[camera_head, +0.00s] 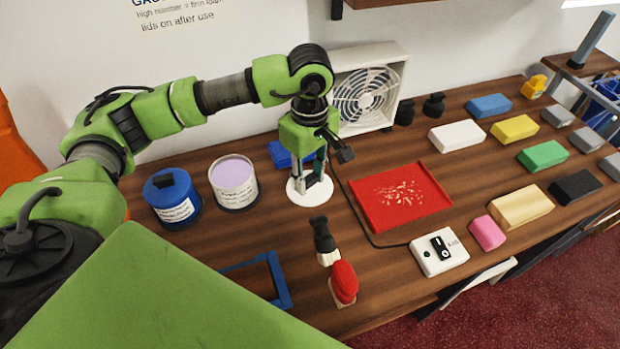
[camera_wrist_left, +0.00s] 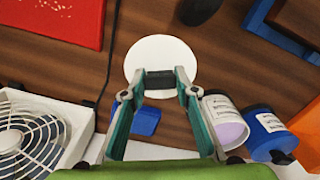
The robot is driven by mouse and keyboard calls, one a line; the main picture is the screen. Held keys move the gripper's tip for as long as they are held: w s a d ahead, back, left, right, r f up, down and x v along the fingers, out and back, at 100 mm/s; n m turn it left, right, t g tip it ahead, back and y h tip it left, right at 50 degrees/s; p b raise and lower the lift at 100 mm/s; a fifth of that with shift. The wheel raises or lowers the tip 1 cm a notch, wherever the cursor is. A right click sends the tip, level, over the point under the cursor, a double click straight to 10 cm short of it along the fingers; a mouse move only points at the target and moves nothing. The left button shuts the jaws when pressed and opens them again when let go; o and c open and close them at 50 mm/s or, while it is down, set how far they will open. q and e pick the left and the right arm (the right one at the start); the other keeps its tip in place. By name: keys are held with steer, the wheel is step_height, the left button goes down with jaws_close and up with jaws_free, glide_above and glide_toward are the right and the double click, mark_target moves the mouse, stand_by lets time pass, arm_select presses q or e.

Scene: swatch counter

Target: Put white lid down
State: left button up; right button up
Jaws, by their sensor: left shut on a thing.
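The white lid (camera_head: 310,197) is a round disc under my left gripper (camera_head: 312,182), right of the open tub in the head view. In the left wrist view the lid (camera_wrist_left: 160,52) shows flat, with a dark block-like handle (camera_wrist_left: 160,84) on it. The fingertips of my left gripper (camera_wrist_left: 160,76) are shut on that handle from both sides. The lid is at or very near the counter; I cannot tell whether it touches. The open tub (camera_head: 236,194) holds pale purple stuff and has no lid on. My right gripper is not in view.
A blue-lidded tub (camera_head: 180,214) stands left of the open tub. A blue block (camera_head: 280,157) lies behind the lid, near the fan (camera_head: 378,109). A red tray (camera_head: 436,208) lies to the right, with a cable between. Black and red handled stamps (camera_head: 344,284) stand in front.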

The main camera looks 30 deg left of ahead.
mark_target(310, 175)
arm_select(q)
steer(key=shift+w+a+f, duration=0.3)
steer(key=shift+w+f, duration=0.5)
steer(key=shift+f, duration=0.05)
steer(key=shift+w+a+f, duration=0.1)
steer(key=shift+w+f, duration=0.1)
step_height(310, 175, down, 3)
steer(key=shift+w+a+p, duration=0.15)
steer(key=shift+p, duration=0.85)
steer(key=shift+f, duration=0.3)
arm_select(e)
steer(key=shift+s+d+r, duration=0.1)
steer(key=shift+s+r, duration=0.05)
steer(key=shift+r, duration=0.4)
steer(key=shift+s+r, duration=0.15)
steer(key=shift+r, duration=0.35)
arm_select(q)
steer(key=o, duration=1.2)
steer(key=shift+f, duration=0.1)
steer(key=shift+c, duration=0.2)
steer(key=shift+o, duration=0.3)
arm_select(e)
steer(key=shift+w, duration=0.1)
